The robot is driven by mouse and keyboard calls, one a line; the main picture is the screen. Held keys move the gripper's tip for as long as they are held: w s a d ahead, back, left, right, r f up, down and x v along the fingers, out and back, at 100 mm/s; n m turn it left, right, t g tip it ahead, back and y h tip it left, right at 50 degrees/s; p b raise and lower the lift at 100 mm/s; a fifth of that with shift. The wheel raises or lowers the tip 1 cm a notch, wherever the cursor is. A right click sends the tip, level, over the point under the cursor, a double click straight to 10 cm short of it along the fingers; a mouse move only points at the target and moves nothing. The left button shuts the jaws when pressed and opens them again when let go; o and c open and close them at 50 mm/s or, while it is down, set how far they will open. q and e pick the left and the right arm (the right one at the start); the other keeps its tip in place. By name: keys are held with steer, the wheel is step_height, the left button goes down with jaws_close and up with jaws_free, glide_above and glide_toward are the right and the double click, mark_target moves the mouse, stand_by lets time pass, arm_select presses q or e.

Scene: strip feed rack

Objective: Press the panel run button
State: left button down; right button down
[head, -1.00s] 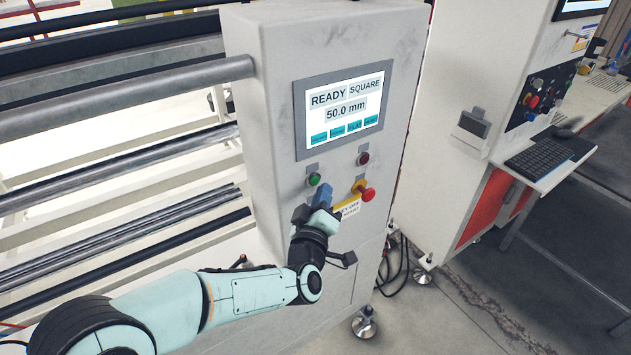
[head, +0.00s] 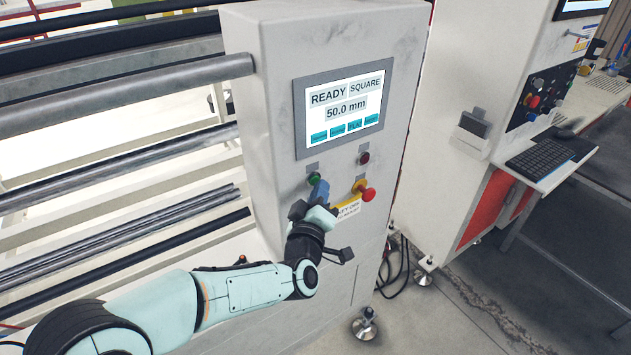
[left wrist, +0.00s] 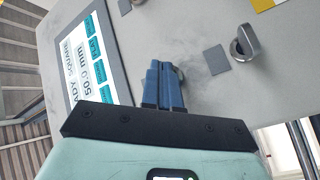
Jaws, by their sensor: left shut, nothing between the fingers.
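The white panel cabinet (head: 285,125) carries a screen (head: 343,106) reading "READY SQUARE 50.0 mm". The green button (head: 314,178) is below the screen, partly covered by my left gripper (head: 319,187). My left gripper is shut and empty, its blue fingertips at the button's lower edge. In the left wrist view, the shut fingers (left wrist: 165,76) point at the panel and hide most of the button; I cannot tell whether they touch it. A dark red button (head: 363,158) sits up and right of the green one. My right gripper is not in view.
A red mushroom button on a yellow base (head: 367,193) is close to the right of my left gripper, with a white label (head: 348,209) below it. Metal rollers (head: 130,92) extend left of the cabinet. A second machine with a keyboard (head: 538,158) stands at the right.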

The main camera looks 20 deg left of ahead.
arm_select(q)
steer(key=shift+w+a, duration=0.2)
steer(key=shift+a, duration=0.05)
stand_by(0.6)
steer(key=shift+s+d+b, duration=0.3)
steer(key=shift+s+d, duration=0.25)
steer(key=shift+d, duration=0.1)
steer(key=shift+d, duration=0.1)
steer(key=s+d, duration=0.1)
steer(key=d, duration=0.1)
steer(key=s+d, duration=0.1)
steer(key=s, duration=0.1)
steer(key=shift+d, duration=0.4)
stand_by(0.4)
